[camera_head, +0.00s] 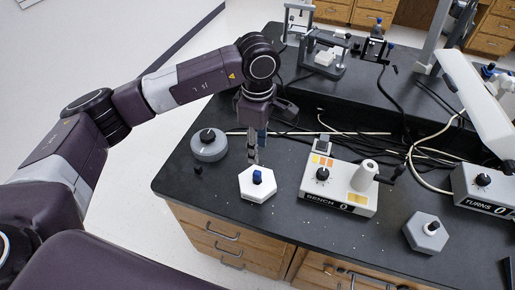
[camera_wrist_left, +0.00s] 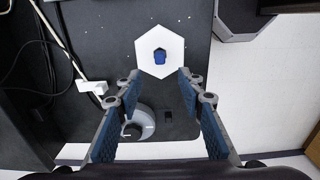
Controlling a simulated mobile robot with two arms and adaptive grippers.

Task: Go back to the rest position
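My left gripper (camera_head: 254,148) hangs pointing down above the black bench top. It also shows in the left wrist view (camera_wrist_left: 160,82), with its two blue-padded fingers spread apart and nothing between them. A white hexagonal block with a blue knob (camera_head: 249,193) stands on the bench just in front of the fingertips. In the left wrist view the white block (camera_wrist_left: 147,62) lies beyond the fingertips, apart from them. My right gripper is in neither view.
A grey round base with a black knob (camera_head: 209,152) stands left of the gripper. Right are a white bench device (camera_head: 311,188), a grey hexagonal block (camera_head: 420,238) and a turns device (camera_head: 464,186). Cables and a raised shelf lie behind. The bench's left edge is near.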

